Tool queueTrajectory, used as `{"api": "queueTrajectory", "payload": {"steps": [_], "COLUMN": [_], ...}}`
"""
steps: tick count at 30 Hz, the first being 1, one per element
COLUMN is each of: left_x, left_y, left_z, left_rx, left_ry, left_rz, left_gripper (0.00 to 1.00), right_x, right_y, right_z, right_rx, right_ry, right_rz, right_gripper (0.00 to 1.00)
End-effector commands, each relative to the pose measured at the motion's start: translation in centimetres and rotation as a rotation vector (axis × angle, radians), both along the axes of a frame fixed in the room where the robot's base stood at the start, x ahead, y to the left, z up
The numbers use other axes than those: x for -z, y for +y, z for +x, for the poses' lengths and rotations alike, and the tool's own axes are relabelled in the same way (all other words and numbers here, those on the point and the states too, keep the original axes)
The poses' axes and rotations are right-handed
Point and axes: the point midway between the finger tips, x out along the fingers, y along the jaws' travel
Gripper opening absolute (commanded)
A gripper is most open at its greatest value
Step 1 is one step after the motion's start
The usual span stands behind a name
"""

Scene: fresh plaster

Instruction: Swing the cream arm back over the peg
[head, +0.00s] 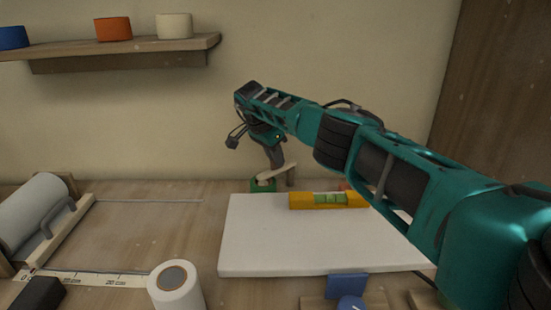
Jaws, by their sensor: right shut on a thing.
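The cream arm (283,171) is a short pale bar at the back of the bench, just behind the white board. It slants up to the right from beside a small green block (263,187). My right gripper (276,163) reaches in from the right, points down and is shut on the cream arm. The gripper hides part of the bar. I cannot clearly make out the peg; a small brownish upright shows by the bar's right end. My left gripper is not in view.
A white board (300,247) with a yellow spirit level (328,200) lies in front. A white roll (175,288), a grey roller (32,210) and a blue piece (347,285) stand nearer. A wall shelf (130,46) is at upper left. The bench left of the board is mostly clear.

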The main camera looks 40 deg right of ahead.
Motion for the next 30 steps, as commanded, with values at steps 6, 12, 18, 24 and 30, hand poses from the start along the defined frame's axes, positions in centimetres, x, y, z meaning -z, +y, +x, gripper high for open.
{"api": "queueTrajectory", "payload": {"steps": [6, 12, 18, 24, 30], "left_x": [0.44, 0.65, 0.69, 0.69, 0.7], "left_y": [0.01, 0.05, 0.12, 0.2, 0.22], "left_z": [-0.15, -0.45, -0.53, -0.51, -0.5], "left_rx": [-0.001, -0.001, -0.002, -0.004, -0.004], "left_ry": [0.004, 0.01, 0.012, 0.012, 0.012], "left_rz": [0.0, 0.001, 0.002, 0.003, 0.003], "left_gripper": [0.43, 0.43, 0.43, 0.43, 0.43], "right_x": [-0.14, -0.19, -0.21, -0.19, -0.08], "right_y": [-0.12, -0.17, -0.18, -0.16, -0.09], "right_z": [0.1, 0.09, 0.09, 0.09, 0.05], "right_rx": [0.042, 0.053, 0.053, 0.053, 0.051], "right_ry": [-0.006, -0.006, -0.007, -0.007, -0.004], "right_rz": [0.0, 0.0, 0.0, 0.0, 0.001], "right_gripper": [0.0, 0.0, 0.0, 0.26, 0.4]}}
